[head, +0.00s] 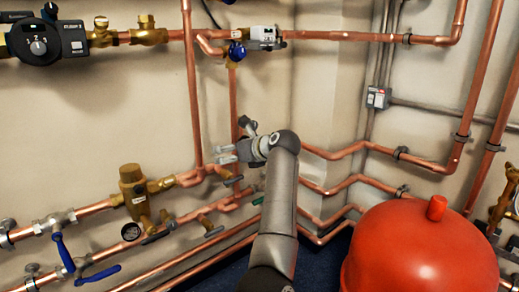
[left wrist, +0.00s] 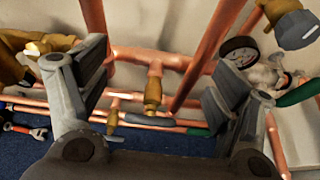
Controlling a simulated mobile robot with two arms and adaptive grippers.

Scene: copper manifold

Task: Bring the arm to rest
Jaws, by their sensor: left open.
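My left gripper (head: 228,152) is in the middle of the head view, at the end of my grey arm, which rises from the bottom edge. It is in front of the copper pipes on the wall. In the left wrist view its two grey fingers (left wrist: 157,82) stand wide apart with nothing held between them. Behind the gap are a copper tee and a brass valve (left wrist: 152,92) with a grey lever. I cannot tell how far the fingers are from the pipes. My right gripper is not in view.
A red tank (head: 415,250) stands at the lower right. A brass regulator (head: 133,190) with a gauge (head: 131,231) and a blue-handled valve (head: 63,252) are at the lower left. A black dial unit (head: 38,42) is at the upper left. A red-handled tool (left wrist: 25,130) lies on the blue floor.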

